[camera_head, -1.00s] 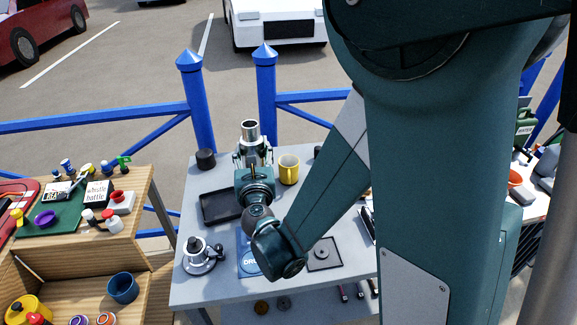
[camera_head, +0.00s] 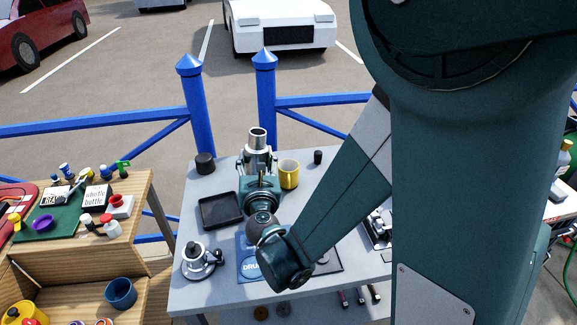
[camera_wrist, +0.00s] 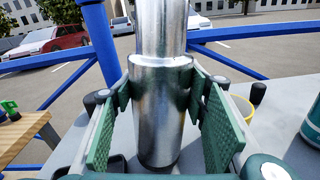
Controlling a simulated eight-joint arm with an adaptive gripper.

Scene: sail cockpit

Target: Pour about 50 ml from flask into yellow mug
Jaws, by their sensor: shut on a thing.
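The flask (camera_head: 257,139) is a shiny metal cylinder with a narrower upper part, held upright between the jaws. It fills the middle of the wrist view (camera_wrist: 160,105). My gripper (camera_head: 257,157) is shut on it, with a green ribbed pad at each side. The yellow mug (camera_head: 289,174) stands upright on the grey table, just right of the flask in the head view. In the wrist view, a thin yellow edge of the mug (camera_wrist: 245,103) shows behind the right finger. The mug's contents are too small to make out.
A black tray (camera_head: 220,222) lies left of my gripper, with a dark round pot (camera_head: 205,163) behind it. A metal device (camera_head: 198,262) stands at the table's front left. A small black cylinder (camera_head: 318,157) stands right of the mug. Blue railings (camera_head: 200,110) rise behind the table.

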